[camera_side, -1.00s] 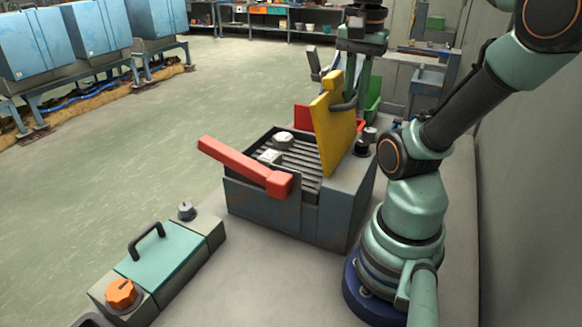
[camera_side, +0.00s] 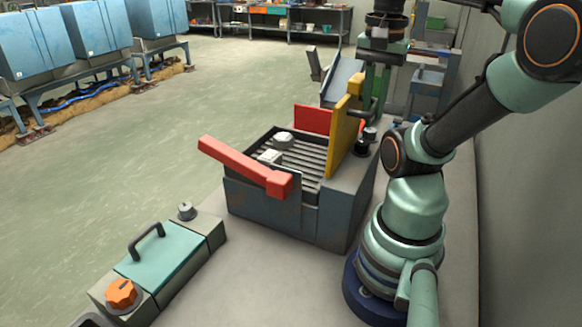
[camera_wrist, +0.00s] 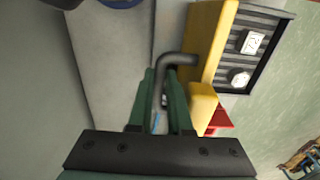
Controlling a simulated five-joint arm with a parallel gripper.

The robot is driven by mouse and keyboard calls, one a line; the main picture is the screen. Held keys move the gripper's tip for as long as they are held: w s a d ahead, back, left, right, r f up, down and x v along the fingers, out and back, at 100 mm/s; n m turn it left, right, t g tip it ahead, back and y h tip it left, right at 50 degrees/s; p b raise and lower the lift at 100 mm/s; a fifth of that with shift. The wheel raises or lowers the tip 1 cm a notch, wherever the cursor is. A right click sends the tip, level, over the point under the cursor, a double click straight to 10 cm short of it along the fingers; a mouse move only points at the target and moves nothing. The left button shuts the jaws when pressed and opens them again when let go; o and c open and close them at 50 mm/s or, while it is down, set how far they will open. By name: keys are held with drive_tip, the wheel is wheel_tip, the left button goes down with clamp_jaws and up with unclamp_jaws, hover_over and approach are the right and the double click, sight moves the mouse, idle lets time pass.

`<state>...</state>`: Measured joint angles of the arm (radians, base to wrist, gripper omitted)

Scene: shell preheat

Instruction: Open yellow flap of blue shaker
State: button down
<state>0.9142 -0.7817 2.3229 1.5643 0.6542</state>
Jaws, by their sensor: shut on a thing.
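The yellow flap (camera_side: 343,137) stands up from the right side of the blue shaker (camera_side: 264,206), close to upright. The shaker's slatted inside shows uncovered. In the wrist view the yellow flap (camera_wrist: 208,45) carries a bent black handle (camera_wrist: 181,60). My gripper (camera_wrist: 162,78) is shut on that handle, with a green finger on each side of it. In the side view my gripper (camera_side: 369,101) is to the right of the flap's upper part, and the handle there is partly hidden.
A red arm (camera_side: 237,163) sticks out over the shaker's near left edge. Two small pale pieces (camera_side: 283,138) (camera_side: 269,157) lie on the slats. A red panel (camera_side: 313,120) stands behind. A teal-lidded box (camera_side: 160,253) sits at the front left.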

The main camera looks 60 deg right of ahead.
drive_tip(key=c, duration=0.8)
unclamp_jaws()
drive_tip(key=shift+c, duration=0.2)
wheel_tip(320, 180, up, 12)
drive_tip(key=shift+s+a, duration=0.15)
drive_tip(key=shift+a, duration=0.05)
drive_tip(key=w+f+n+t+h, duration=0.15)
drive_tip(key=w+f+n, duration=0.35)
drive_tip(key=w, duration=0.5)
drive_tip(key=w+a+f+n+t, duration=0.1)
drive_tip(key=w+a+f+n, duration=0.1)
drive_tip(key=a+f+n, duration=0.1)
drive_tip(key=w+a+f+n+t+y, duration=0.1)
drive_tip(key=w+a+f+n, duration=0.2)
drive_tip(key=a+f+n, duration=0.1)
drive_tip(key=w+a+f+n+t+y, duration=0.1)
drive_tip(key=w+a+f+n+t, duration=0.1)
drive_tip(key=a+n, duration=0.4)
drive_tip(key=shift+w+a+f, duration=0.25)
drive_tip(key=shift+a+f, duration=0.35)
drive_tip(key=shift+f, duration=0.1)
